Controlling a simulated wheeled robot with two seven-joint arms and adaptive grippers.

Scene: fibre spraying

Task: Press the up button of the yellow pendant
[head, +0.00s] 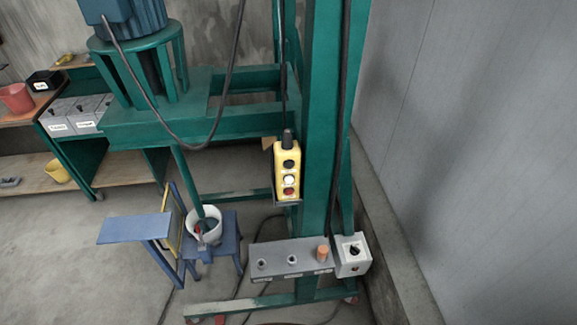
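The yellow pendant (288,172) hangs upright by a black cable against the green column, a little right of the middle of the head view. On its face are a black button (289,164) at the top, a white button (289,180) below it and a red button (289,191) at the bottom. Any markings on the buttons are too small to read. Neither of my grippers is in view, and nothing touches the pendant's face.
The green machine column (322,120) stands behind the pendant. A grey control panel (290,260) and a white switch box (352,255) sit low in front. A blue stand (135,228) and white bucket (204,222) are at left. A grey wall (480,130) bounds the right.

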